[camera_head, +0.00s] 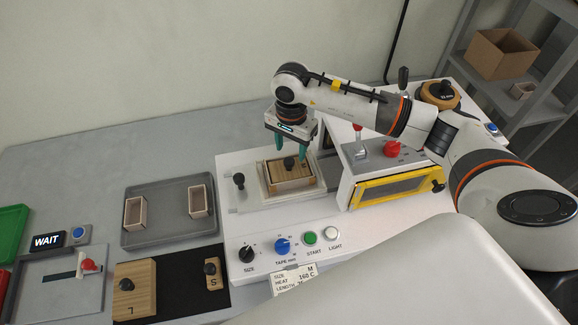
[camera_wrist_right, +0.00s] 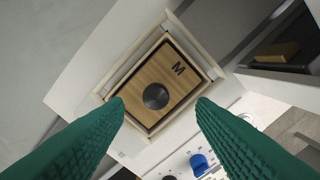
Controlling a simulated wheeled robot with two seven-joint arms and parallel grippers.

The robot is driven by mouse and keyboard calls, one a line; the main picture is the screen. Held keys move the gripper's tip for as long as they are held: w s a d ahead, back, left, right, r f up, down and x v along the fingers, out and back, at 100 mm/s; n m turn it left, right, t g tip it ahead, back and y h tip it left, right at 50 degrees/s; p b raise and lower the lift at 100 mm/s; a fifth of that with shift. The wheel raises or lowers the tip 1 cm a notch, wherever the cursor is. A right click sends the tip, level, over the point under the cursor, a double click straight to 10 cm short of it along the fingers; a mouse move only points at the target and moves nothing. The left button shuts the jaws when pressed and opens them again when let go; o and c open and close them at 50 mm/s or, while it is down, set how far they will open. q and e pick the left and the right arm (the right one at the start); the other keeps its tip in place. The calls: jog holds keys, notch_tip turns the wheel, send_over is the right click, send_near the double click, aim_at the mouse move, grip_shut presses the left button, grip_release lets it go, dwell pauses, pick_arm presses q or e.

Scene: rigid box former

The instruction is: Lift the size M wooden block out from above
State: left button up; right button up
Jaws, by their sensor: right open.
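The size M wooden block (camera_head: 285,176) sits in a pale frame (camera_head: 266,189) on top of the white machine. In the right wrist view the block (camera_wrist_right: 168,79) shows its letter M and a round dark knob (camera_wrist_right: 155,96), with the pale frame's walls (camera_wrist_right: 190,38) around it. My right gripper (camera_head: 289,150) is above the block, pointing down, with its green fingers apart. In the wrist view the open fingers (camera_wrist_right: 161,101) stand to either side of the knob, with nothing between them. My left gripper is not in view.
Blocks marked L (camera_head: 136,290) and S (camera_head: 212,273) lie on a black mat. A grey tray (camera_head: 168,232) holds two small open boxes. A yellow-framed unit (camera_head: 390,187) stands right of the frame. Control knobs and buttons (camera_head: 282,246) line the machine's front.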

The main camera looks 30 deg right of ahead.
aim_at(289, 159)
jog(key=shift+f, duration=0.35)
jog(key=shift+w+f, duration=0.15)
jog(key=shift+f, duration=0.15)
jog(key=f+p, duration=0.3)
jog(key=f, duration=0.1)
jog(key=shift+a+f, duration=0.2)
jog(key=shift+f, duration=0.2)
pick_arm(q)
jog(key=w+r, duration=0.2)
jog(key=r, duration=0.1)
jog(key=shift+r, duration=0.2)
pick_arm(e)
jog(key=shift+f, duration=0.1)
jog(key=shift+c, duration=0.8)
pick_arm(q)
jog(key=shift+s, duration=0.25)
pick_arm(e)
grip_shut()
